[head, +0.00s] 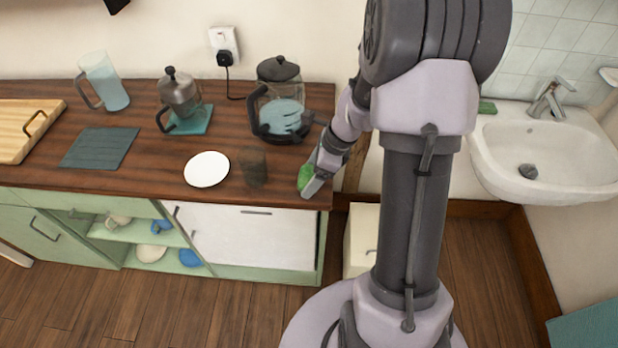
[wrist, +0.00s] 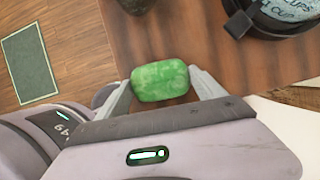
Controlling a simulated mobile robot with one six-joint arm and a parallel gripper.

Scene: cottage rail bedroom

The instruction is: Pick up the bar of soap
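The bar of soap (head: 305,177) is green and rounded. It is at the right front corner of the wooden counter, partly hidden by my gripper (head: 312,181). In the wrist view the soap (wrist: 160,81) sits between the two grey fingers of my gripper (wrist: 161,84), with a finger against each end. My gripper looks shut on it. Whether the soap rests on the counter or is slightly above it, I cannot tell.

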